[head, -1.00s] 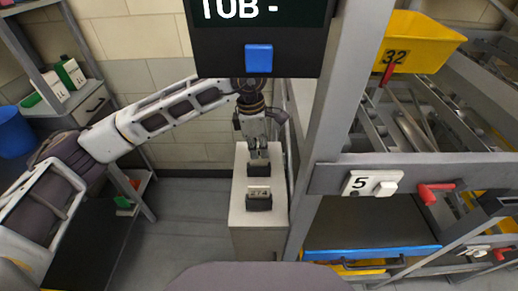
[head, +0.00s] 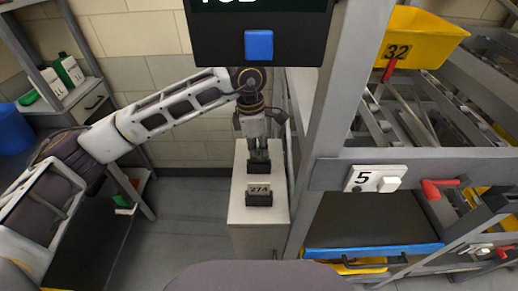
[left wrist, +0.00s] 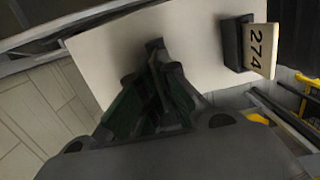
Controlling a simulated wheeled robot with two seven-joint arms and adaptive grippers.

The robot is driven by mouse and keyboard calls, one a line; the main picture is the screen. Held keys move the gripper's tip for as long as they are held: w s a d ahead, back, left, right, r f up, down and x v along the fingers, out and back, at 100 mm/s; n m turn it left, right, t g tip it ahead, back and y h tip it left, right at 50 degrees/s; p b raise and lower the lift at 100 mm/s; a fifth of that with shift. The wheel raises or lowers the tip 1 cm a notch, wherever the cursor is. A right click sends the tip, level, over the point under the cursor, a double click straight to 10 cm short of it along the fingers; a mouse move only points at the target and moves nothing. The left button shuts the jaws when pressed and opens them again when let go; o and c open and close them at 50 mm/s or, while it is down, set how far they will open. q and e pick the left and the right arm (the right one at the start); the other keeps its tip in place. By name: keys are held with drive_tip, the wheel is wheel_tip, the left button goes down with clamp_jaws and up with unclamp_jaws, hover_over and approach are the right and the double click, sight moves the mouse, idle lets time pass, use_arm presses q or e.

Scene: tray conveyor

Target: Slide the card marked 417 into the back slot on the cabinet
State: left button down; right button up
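The white-topped cabinet (head: 238,205) stands in the middle of the head view and carries two dark slot blocks. The back slot (head: 258,167) is right under my left gripper (head: 258,152), whose fingers point down and reach its top. In the left wrist view the dark fingers (left wrist: 155,75) come close together at this block. I cannot make out a card between them, and the number 417 is not readable anywhere. The front slot (head: 259,200) holds an upright card marked 274 (head: 259,189), which also shows in the left wrist view (left wrist: 261,50). My right gripper is not in view.
A grey rack post (head: 325,130) rises close to the right of the cabinet. A rack with a yellow bin marked 32 (head: 425,38) and a label 5 (head: 362,179) stands on the right. A dark screen (head: 260,30) hangs above. Open floor lies left of the cabinet.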

use_arm(q)
drive_tip(key=shift+f+b, duration=0.65)
drive_tip(key=shift+f, duration=0.05)
drive_tip(key=c, duration=1.6)
unclamp_jaws()
drive_tip(key=shift+o, duration=0.2)
drive_tip(key=shift+r, duration=0.1)
drive_tip(key=shift+a+r, duration=0.25)
drive_tip(key=shift+r, duration=1.7)
drive_tip(key=shift+a+r, duration=0.2)
drive_tip(key=shift+r, duration=1.8)
drive_tip(key=shift+a+r, duration=0.25)
drive_tip(key=shift+r, duration=1.7)
